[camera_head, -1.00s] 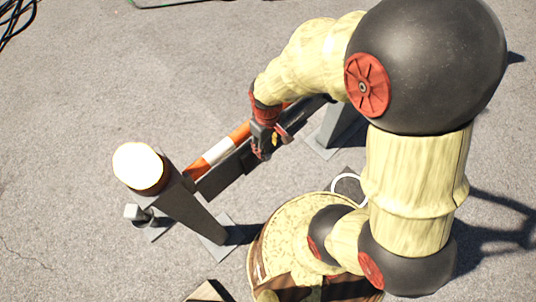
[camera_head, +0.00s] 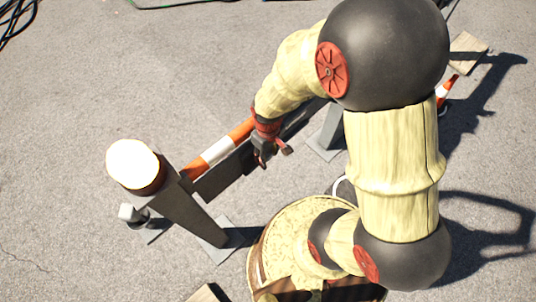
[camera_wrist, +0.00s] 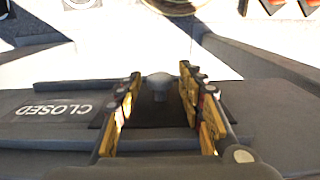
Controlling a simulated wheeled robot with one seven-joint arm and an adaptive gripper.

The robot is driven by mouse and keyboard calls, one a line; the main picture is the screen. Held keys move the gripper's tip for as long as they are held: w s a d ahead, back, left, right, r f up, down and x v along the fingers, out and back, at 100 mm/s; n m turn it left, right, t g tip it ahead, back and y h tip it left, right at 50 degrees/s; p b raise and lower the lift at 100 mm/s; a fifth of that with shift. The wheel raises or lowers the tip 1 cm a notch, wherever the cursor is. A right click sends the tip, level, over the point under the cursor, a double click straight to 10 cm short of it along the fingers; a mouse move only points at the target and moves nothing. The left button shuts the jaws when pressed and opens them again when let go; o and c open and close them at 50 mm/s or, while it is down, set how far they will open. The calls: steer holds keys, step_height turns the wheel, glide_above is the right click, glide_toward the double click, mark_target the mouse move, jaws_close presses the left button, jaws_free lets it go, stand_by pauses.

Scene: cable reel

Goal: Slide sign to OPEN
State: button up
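A dark sign panel (camera_head: 220,181) sits on an orange-and-white barrier rail (camera_head: 215,152) in the head view. In the wrist view the sign (camera_wrist: 15,112) carries the white word CLOSED (camera_wrist: 53,110), upside down, at left. A grey knob (camera_wrist: 158,80) stands up from the dark panel near the middle. My gripper (camera_head: 274,154) is at the barrier, right of the visible panel. In the wrist view my gripper (camera_wrist: 160,76) has its yellow fingers apart, one on each side of the knob, with gaps between. The far part of the rail is hidden behind my arm.
A grey post with a bright round lamp (camera_head: 131,163) stands at the barrier's left end. A second grey post (camera_head: 331,128) stands right of my gripper. A wooden board (camera_head: 468,50) lies at upper right.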

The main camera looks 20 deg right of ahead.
jaws_close()
stand_by(0.7)
